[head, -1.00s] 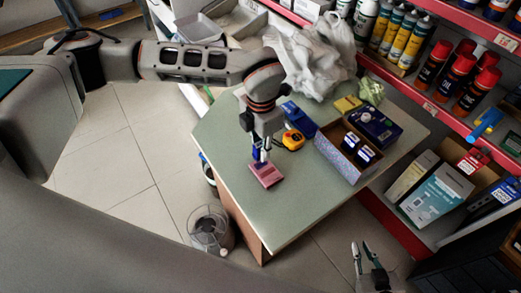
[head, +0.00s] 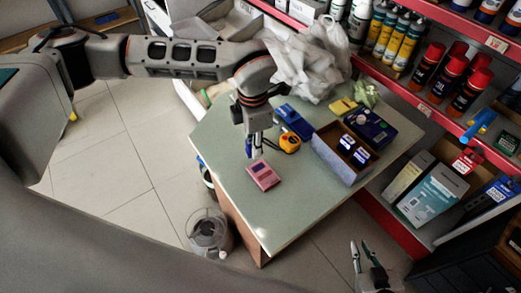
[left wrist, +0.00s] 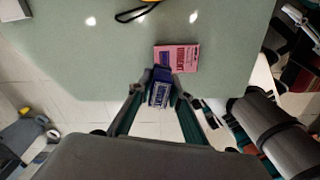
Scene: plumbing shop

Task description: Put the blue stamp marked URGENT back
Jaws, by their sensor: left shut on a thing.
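My left gripper (head: 253,147) is shut on a small blue stamp (left wrist: 160,88), which has a pale label whose lettering I cannot read for certain. The stamp also shows in the head view (head: 249,148), held at the left edge of the table top. A pink flat pad or box (head: 263,175) lies just in front of the gripper, clear of it; in the left wrist view it (left wrist: 184,54) bears printed lettering that looks like URGENT. An open carton (head: 330,158) at the table's right holds blue, white-labelled items (head: 354,150). My right gripper (head: 365,255) is open and empty.
A dark blue box (head: 370,128) stands behind the carton. A white bag (head: 310,65) is at the back. The table (head: 280,215) is clear in front; stocked red shelves stand at right.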

